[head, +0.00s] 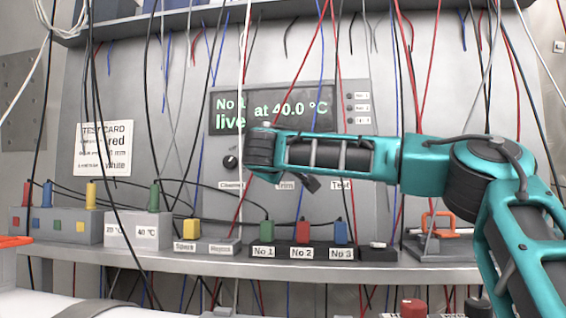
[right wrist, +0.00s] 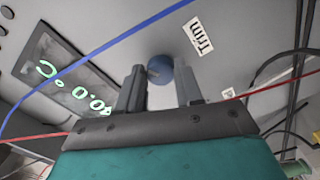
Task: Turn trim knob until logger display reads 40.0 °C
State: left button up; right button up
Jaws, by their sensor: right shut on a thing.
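The logger display (head: 270,110) on the grey panel reads "No 1 live at 40.0 °C" in green; it also shows, rotated, in the right wrist view (right wrist: 70,85). The blue round trim knob (right wrist: 160,69), beside its "Trim" label (right wrist: 198,37), sits between the fingers of my right gripper (right wrist: 159,82), which is shut on it. In the head view my right arm crosses in front of the panel and hides the knob. My left gripper is not in view.
Another black knob (head: 230,162) is left of my right wrist. A shelf (head: 200,262) below holds colored plugs in labeled blocks and a test card (head: 103,149) hangs at left. Many loose cables hang before the panel; a blue cable (right wrist: 110,45) and a red cable pass near my gripper.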

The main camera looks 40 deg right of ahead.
jog(key=o, duration=1)
jog(key=shift+o, duration=0.2)
jog(key=b+v, duration=0.1)
jog(key=v, duration=1.2)
